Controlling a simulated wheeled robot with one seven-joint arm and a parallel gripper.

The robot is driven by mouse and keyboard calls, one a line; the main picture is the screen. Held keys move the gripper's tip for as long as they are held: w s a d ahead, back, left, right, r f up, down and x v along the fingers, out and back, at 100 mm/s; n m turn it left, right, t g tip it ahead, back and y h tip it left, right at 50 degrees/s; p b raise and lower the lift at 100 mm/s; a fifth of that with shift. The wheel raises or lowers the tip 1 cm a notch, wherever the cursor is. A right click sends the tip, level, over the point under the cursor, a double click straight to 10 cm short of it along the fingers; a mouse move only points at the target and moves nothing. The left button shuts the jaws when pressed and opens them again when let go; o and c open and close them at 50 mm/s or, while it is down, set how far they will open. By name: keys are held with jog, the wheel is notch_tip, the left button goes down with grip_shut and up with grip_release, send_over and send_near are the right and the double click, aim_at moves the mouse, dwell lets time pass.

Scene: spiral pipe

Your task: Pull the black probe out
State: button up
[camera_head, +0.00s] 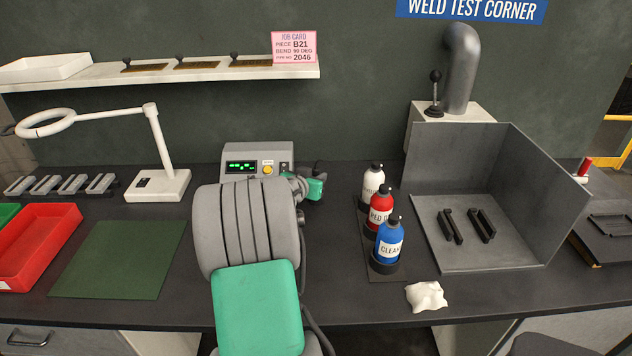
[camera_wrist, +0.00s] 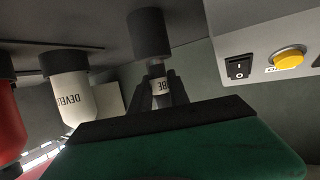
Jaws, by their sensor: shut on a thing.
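In the wrist view, the black probe has a pale label band (camera_wrist: 160,87) with dark letters, of which "BE" shows, between my finger pads. A wider dark cylinder (camera_wrist: 151,34) is in line with it above in the picture; I cannot tell whether it is the probe's own body or a holder around it. My gripper (camera_wrist: 160,96) is shut on the probe at this band. In the head view, my gripper (camera_head: 318,182) is mostly hidden behind my arm, beside the right side of the grey instrument box (camera_head: 286,152). The probe cannot be made out clearly there.
The box has a green display and a yellow button (camera_head: 268,169). A white cloth (camera_head: 426,296) lies near the front edge. A magnifier lamp (camera_head: 158,183) stands left.

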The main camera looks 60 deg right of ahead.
grip_shut()
jog(key=shift+r, duration=0.15)
jog(key=shift+r+p, duration=1.45)
jog(key=shift+r, duration=2.2)
